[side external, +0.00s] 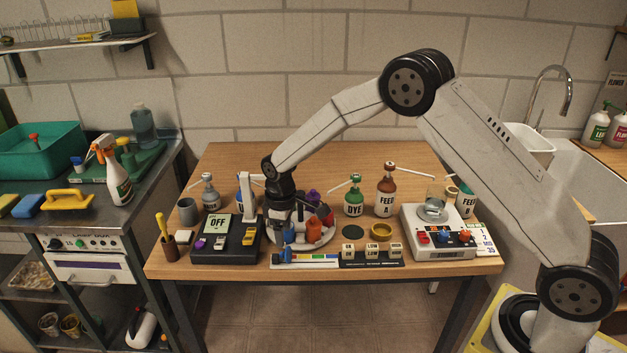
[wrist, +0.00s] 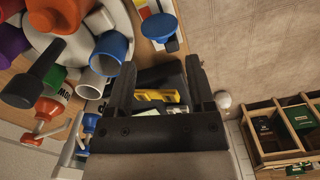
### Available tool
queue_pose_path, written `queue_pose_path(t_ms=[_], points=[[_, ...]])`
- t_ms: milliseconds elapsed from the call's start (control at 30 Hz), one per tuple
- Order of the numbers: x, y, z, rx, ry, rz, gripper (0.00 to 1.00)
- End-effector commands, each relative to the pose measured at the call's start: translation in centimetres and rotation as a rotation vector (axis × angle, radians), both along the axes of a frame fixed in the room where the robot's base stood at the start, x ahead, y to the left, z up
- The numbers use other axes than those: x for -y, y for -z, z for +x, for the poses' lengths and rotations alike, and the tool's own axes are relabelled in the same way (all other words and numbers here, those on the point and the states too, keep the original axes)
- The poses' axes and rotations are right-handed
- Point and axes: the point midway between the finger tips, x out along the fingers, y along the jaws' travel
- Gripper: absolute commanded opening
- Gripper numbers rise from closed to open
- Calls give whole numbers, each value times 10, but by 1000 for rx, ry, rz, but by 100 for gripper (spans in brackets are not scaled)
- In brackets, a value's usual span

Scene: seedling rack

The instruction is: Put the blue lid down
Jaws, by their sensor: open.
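A round blue piece with a small stem (wrist: 159,28), which looks like the blue lid, is beyond my fingertips in the wrist view, beside a pale strip board. My gripper (wrist: 160,78) is open, its two dark fingers apart, with nothing held between them. The blue piece is clear of both fingers. In the side external view my arm reaches down over the round white carousel (side external: 305,240), and my fingertips are hard to make out there.
Bottles marked DYE (side external: 354,208) and FEED A (side external: 386,203) stand behind.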

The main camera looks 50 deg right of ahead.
Motion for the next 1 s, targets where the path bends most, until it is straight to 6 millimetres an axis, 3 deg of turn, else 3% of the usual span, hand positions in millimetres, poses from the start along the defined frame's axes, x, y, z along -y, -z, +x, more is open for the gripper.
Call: queue_pose_path(t_ms=[200,567,1000], points=[[0,17,0,-1,1,-1,69],[0,26,0,0,1,0,69],[0,69,1,0,1,0,69]])
